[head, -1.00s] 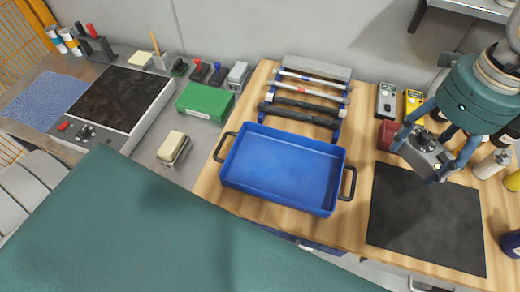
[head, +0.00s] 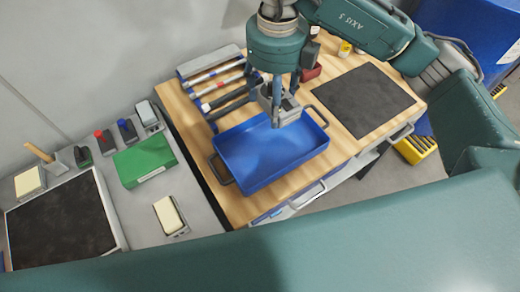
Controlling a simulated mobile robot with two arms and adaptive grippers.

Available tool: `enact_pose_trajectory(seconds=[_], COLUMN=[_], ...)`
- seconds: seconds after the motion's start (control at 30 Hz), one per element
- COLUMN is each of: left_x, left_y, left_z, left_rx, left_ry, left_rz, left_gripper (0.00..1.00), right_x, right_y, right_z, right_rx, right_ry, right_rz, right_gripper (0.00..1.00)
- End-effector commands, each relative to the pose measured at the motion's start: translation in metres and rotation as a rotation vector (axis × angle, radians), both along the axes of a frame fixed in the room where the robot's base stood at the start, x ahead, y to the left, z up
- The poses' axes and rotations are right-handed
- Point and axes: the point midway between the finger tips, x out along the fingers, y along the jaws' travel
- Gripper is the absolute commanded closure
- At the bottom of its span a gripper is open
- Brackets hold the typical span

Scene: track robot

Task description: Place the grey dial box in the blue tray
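The grey dial box (head: 288,110) is held in the fingers of my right gripper (head: 277,100). My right arm reaches in from the upper right. The box appears to be over the far right part of the blue tray (head: 238,160); its exact height above the tray is hard to tell. The box's dial face is mostly hidden by a finger. The tray lies on the wooden worktop and its visible inside is empty. My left gripper is out of view.
A rack with several rods (head: 222,88) stands behind the tray. A black mat (head: 363,98) lies to its right and a red block (head: 311,71) behind. A green box (head: 145,160) and a cream-topped block (head: 169,215) lie on the grey bench at left.

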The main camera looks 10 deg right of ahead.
Motion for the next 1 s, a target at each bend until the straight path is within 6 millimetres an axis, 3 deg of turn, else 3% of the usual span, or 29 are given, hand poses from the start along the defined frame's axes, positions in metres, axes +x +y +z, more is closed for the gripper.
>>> enact_pose_trajectory(seconds=[0.2,0.5,1.0], left_x=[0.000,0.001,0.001], left_y=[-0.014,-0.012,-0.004], left_z=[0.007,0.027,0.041], left_rx=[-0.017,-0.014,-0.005], left_ry=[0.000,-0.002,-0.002], left_rz=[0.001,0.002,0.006], left_gripper=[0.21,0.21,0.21], right_x=[-0.003,-0.002,-0.001], right_y=[0.000,-0.001,0.000], right_z=[-0.047,-0.123,-0.187], right_rx=[0.000,-0.002,-0.001], right_ry=[0.012,0.008,0.005], right_rz=[-0.001,-0.001,0.000], right_gripper=[0.73,0.73,0.73])
